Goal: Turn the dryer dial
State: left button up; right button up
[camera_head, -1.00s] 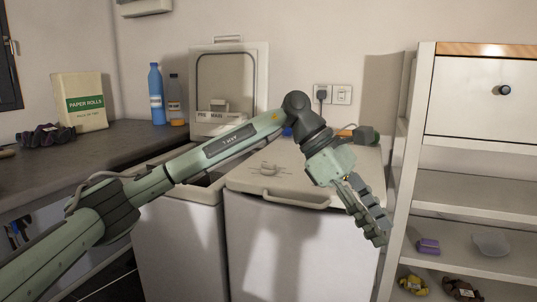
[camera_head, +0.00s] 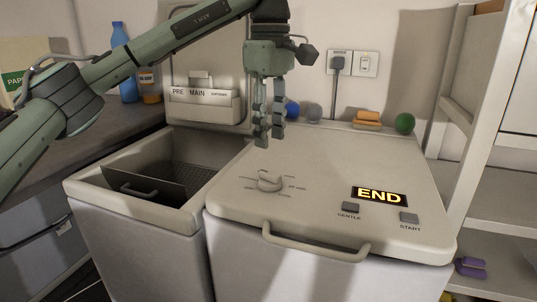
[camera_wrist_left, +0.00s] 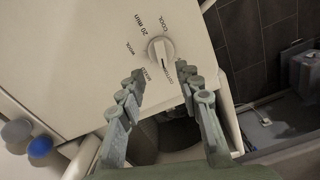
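The dryer (camera_head: 330,215) is the machine with the closed white lid, at the centre right of the head view. Its round white dial (camera_head: 269,181) sits on the lid's left part with marks around it. In the left wrist view the dial (camera_wrist_left: 160,50) has a raised grip bar and labels including COOL, WOOL and MIXED. My left gripper (camera_head: 269,138) hangs fingers down above the back of the lid, behind and above the dial. In the left wrist view its fingers (camera_wrist_left: 165,83) are spread, with nothing between them, and the dial shows beyond the tips. My right gripper is out of view.
The lid also bears a lit END display (camera_head: 379,196), a GENTLE button (camera_head: 350,207), a START button (camera_head: 409,218) and a handle (camera_head: 315,246). Left stands an open machine (camera_head: 135,195) with its lid raised. Balls and an orange thing (camera_head: 368,118) lie behind the dryer.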

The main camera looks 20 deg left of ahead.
aim_at(270, 173)
pick_arm(q)
jog(key=shift+f, duration=0.4)
jog(key=f, duration=0.6)
jog(key=shift+s+b, duration=0.2)
jog(key=shift+b, duration=0.1)
jog(key=shift+f, duration=0.45)
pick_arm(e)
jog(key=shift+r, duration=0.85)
pick_arm(q)
grip_shut()
